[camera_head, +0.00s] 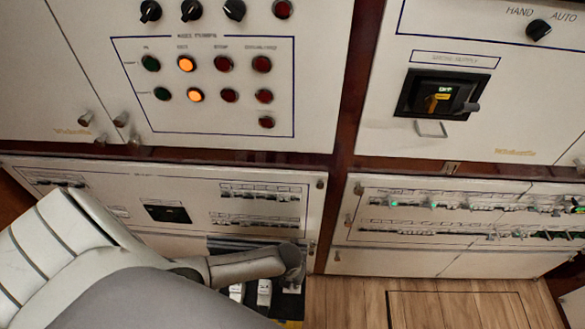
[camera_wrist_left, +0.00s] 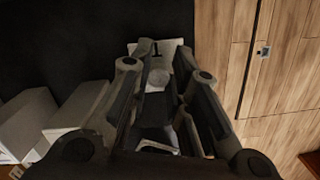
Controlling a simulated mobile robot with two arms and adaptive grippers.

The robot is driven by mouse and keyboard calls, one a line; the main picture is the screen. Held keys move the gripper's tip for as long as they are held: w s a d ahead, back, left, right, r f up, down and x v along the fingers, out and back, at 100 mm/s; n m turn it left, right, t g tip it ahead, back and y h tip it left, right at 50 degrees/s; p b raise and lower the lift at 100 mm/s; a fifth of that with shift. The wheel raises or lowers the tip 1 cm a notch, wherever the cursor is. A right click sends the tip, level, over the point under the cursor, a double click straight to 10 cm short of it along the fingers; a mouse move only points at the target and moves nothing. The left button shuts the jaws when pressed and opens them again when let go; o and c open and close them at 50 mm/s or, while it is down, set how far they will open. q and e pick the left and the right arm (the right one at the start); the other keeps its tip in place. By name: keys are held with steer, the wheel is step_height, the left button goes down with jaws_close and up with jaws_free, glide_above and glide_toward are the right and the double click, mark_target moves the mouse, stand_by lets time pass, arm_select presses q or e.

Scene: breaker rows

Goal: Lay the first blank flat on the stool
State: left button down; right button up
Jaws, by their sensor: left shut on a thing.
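My left arm comes in from the left in the head view, and my left gripper (camera_head: 290,272) is low in front of the lower left panel. In the left wrist view my left gripper (camera_wrist_left: 162,60) is shut on a small pale piece with a dark mark, probably the blank (camera_wrist_left: 172,46). The fingers hide most of it, and a dark surface lies behind it. Two pale block-like pieces (camera_head: 264,288) stand just below the gripper in the head view. Similar grey blocks (camera_wrist_left: 75,115) show at the left of the wrist view. I cannot identify the stool. My right gripper is out of view.
The lower left panel (camera_head: 125,188) and the lower right breaker panel (camera_head: 400,260) stand close to the arm. Upper cabinets carry knobs, lamps and a black rotary switch (camera_head: 440,95). The wooden floor (camera_head: 345,300) is clear at lower right, with a hatch outline.

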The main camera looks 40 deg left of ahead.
arm_select(q)
steer(key=c, duration=1.3)
jaws_free()
steer(key=r, duration=0.4)
steer(key=s+r, duration=0.1)
steer(key=r, duration=0.6)
steer(key=shift+s+r, duration=0.25)
steer(key=shift+r, duration=0.15)
steer(key=shift+d, duration=0.1)
